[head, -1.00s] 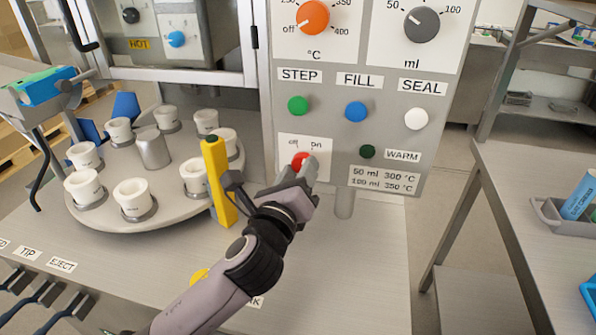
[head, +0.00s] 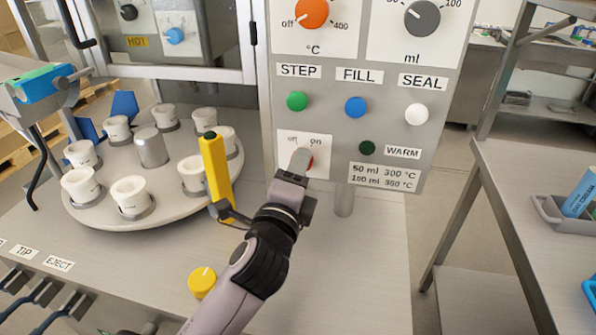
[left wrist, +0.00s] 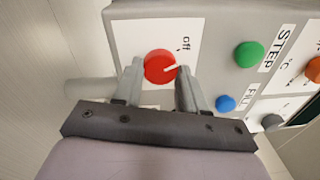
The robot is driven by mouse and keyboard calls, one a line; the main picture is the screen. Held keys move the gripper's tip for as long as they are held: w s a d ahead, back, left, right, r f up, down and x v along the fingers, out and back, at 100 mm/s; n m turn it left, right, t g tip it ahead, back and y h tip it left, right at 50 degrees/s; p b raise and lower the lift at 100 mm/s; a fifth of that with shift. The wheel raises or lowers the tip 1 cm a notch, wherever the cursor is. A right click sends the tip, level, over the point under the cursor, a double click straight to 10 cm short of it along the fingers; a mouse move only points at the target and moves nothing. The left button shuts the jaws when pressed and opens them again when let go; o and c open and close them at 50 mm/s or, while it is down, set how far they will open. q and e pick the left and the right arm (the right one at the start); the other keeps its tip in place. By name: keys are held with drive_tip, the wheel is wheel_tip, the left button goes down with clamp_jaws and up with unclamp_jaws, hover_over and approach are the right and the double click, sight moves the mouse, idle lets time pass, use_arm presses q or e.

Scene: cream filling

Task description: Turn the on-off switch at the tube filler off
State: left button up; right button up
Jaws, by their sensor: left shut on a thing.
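The on-off switch is a red round knob (head: 310,164) on a white plate (head: 322,152) low on the tube filler's grey front panel (head: 334,100). In the head view my left gripper (head: 301,160) covers most of it. In the left wrist view the red knob (left wrist: 160,67) sits between the two fingers of my left gripper (left wrist: 160,84), which is shut on it. The knob's white pointer mark aims between the off label and the on side, not squarely at off. The on label is readable in the head view but hidden in the wrist view. My right gripper is not in view.
Green (head: 297,101), blue (head: 356,107) and white (head: 416,114) buttons sit above the switch, with a dark green lamp (head: 367,148) to its right. A yellow post (head: 216,170) and a turntable (head: 110,222) with white cups stand left. A yellow knob (head: 202,282) is on the table.

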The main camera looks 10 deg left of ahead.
use_arm(q)
drive_tip(key=shift+n, duration=0.4)
drive_tip(key=o, duration=1)
drive_tip(key=shift+o, duration=0.2)
drive_tip(key=shift+s, duration=0.1)
drive_tip(key=s+b, duration=0.1)
drive_tip(key=s, duration=0.6)
drive_tip(key=shift+f, duration=0.25)
drive_tip(key=shift+a, duration=0.1)
